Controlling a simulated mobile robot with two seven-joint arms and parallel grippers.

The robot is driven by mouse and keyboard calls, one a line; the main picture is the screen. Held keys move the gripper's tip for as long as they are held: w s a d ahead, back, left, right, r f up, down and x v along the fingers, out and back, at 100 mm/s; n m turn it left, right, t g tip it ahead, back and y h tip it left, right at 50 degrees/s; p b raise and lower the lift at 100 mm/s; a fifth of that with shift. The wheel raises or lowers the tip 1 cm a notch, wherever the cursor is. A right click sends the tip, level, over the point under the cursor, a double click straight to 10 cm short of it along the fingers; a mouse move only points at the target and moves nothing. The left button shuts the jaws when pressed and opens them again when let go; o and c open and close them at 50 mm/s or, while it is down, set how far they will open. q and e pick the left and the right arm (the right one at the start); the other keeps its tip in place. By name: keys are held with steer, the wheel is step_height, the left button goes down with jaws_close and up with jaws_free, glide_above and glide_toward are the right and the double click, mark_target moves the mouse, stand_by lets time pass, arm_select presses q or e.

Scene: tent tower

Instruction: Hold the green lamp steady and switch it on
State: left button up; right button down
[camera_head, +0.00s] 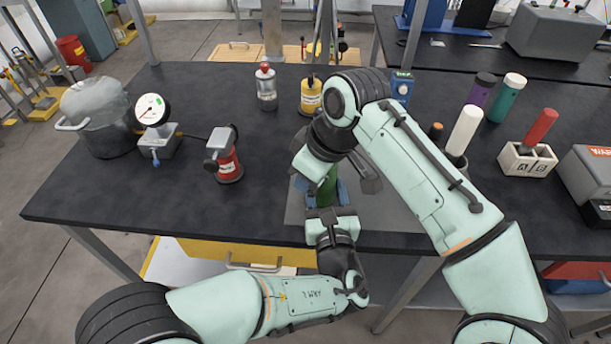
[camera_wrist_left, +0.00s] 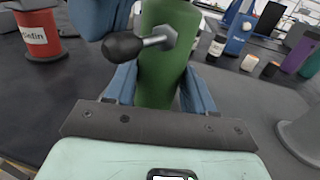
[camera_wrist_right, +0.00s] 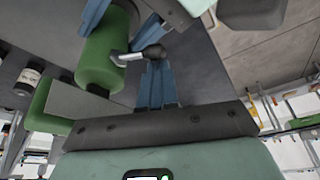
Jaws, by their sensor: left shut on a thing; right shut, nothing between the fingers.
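The green lamp (camera_head: 326,190) is an upright green cylinder near the table's front edge, partly hidden by my arms in the head view. My left gripper (camera_head: 326,207) is shut on it from the front; its blue fingers flank the green body (camera_wrist_left: 163,75) in the left wrist view. A metal switch lever with a black knob (camera_wrist_left: 123,45) sticks out of the lamp's side. The knob (camera_wrist_right: 153,52) also shows in the right wrist view. There my right gripper (camera_wrist_right: 158,66) is shut and empty, its fingertips close to the knob. I cannot tell whether they touch it.
A red tin (camera_head: 229,165) and a pressure gauge (camera_head: 152,110) stand left of the lamp. A yellow tin (camera_head: 311,97) stands behind it. A white cylinder (camera_head: 465,130) and a lettered block (camera_head: 527,160) stand to the right. The table's front left is clear.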

steer(key=shift+s+d+n, duration=0.2)
steer(key=shift+d+n, duration=0.05)
steer(key=shift+n, duration=0.45)
steer(key=shift+s+d+n+g, duration=0.3)
steer(key=shift+d+n+g, duration=0.25)
steer(key=shift+n, duration=0.15)
steer(key=shift+s+d, duration=0.2)
steer(key=shift+d, duration=0.6)
steer(key=shift+s+d, duration=0.45)
steer(key=shift+s, duration=0.15)
steer(key=v, duration=0.7)
steer(key=shift+r, duration=0.2)
steer(key=shift+s+d, duration=0.1)
